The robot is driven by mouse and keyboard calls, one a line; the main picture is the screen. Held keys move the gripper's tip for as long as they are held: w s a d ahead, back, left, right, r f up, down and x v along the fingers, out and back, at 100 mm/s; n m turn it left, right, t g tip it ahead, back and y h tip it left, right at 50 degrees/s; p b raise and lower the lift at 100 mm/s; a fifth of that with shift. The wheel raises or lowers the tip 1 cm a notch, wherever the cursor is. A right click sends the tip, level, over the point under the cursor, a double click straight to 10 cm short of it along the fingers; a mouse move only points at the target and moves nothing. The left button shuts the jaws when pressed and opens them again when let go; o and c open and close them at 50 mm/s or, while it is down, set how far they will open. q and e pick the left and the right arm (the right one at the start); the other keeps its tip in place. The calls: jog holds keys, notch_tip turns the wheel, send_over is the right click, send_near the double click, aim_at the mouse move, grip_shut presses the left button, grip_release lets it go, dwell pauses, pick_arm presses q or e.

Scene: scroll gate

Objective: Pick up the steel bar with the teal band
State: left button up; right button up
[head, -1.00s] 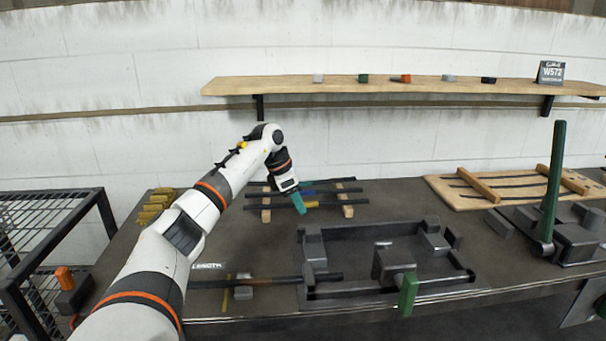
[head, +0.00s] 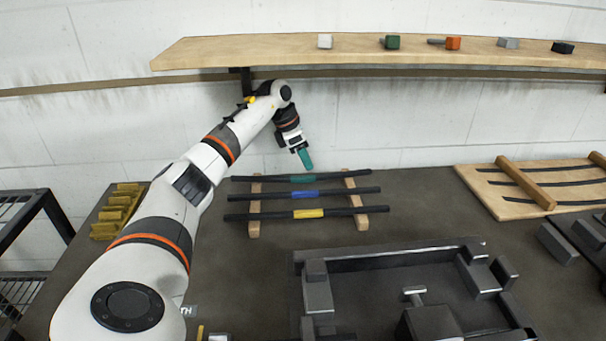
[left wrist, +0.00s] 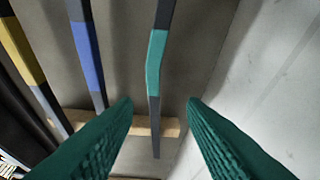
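The steel bar with the teal band (head: 302,178) lies on the wooden rack (head: 254,207), the farthest of three dark bars, nearest the wall. The bar with the blue band (head: 305,194) and the bar with the yellow band (head: 309,213) lie in front of it. My left gripper (head: 306,160) is above the teal-banded bar. In the left wrist view its two green fingers (left wrist: 160,102) are spread apart, with the teal band (left wrist: 155,62) showing in the gap between them, beyond the tips. The gripper is empty. My right gripper is not seen.
A wooden shelf (head: 350,52) with small coloured blocks runs along the wall above my arm. A dark fixture frame (head: 390,254) stands at front right. A wooden board (head: 535,200) lies at the right. Yellow blocks (head: 118,208) sit at the left.

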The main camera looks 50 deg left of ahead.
aim_at(317, 176)
pick_arm(q)
jog(key=shift+w+d+f, duration=0.1)
jog(key=shift+d+f, duration=0.1)
jog(key=shift+d, duration=0.05)
jog(key=x, duration=0.3)
jog(key=p+x, duration=0.1)
jog(key=shift+w+d+f, duration=0.2)
jog(key=shift+d+f, duration=0.05)
jog(key=shift+d, duration=0.1)
grip_shut()
jog(key=shift+r, duration=0.15)
